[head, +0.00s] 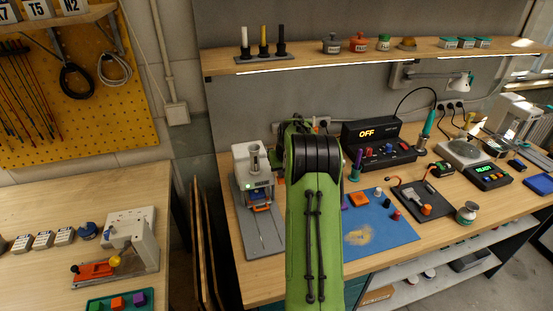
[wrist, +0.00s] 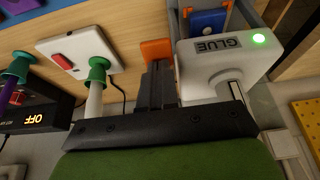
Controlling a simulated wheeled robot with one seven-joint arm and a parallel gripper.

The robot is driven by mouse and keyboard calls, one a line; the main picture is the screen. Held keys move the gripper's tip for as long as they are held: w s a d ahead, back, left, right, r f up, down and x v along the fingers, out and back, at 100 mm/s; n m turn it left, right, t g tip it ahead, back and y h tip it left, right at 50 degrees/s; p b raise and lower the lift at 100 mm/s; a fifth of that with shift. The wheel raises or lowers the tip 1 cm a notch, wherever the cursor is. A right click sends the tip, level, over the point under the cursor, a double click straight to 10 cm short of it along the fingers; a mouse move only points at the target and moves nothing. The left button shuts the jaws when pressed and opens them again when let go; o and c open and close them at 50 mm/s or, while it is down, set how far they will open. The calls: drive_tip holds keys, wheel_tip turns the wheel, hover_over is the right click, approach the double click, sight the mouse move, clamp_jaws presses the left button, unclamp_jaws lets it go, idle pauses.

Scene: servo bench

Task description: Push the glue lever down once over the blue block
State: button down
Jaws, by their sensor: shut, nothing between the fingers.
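The white glue machine (head: 250,165) stands at the left end of the bench, with a green light lit on its front. In the wrist view its head, marked GLUE (wrist: 190,62), is close, on the right of my gripper. The blue block (wrist: 208,22) sits below the head; it also shows small in the head view (head: 260,197). An orange piece (wrist: 157,48), which looks like the lever's grip, is beside the machine, just beyond my gripper (wrist: 156,68). My gripper is shut and empty; I cannot tell whether it touches that piece. My green arm hides it in the head view.
A black box reading OFF (head: 368,131) stands right of my arm. A white plate with a red switch (wrist: 78,55) and green-capped plug is left of my gripper. A blue mat (head: 395,235) lies to the right. A shelf (head: 300,63) runs above the bench.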

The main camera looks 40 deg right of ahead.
idle(0.4)
wheel_tip(320, 180, up, 10)
drive_tip(key=p, duration=0.7)
drive_tip(key=shift+f, duration=0.15)
idle(0.3)
drive_tip(key=a+r+n, duration=0.2)
drive_tip(key=a+r, duration=0.6)
drive_tip(key=a, duration=0.4)
drive_tip(key=s+a+r+n+t+b, duration=0.1)
drive_tip(key=s+a+r, duration=0.25)
drive_tip(key=a, duration=0.45)
drive_tip(key=s+a+r+b, duration=0.1)
drive_tip(key=s+a+r, duration=0.1)
drive_tip(key=s+a, duration=0.4)
drive_tip(key=s+a+f+n+y, duration=0.1)
drive_tip(key=s+a+f, duration=0.1)
drive_tip(key=s+a, duration=0.4)
drive_tip(key=s+a+f+n+y+b, duration=0.1)
drive_tip(key=s+a, duration=0.4)
drive_tip(key=s, duration=0.6)
drive_tip(key=shift+a+f+n+t, duration=0.3)
drive_tip(key=shift+a+f+n, duration=0.1)
drive_tip(key=shift+f, duration=0.15)
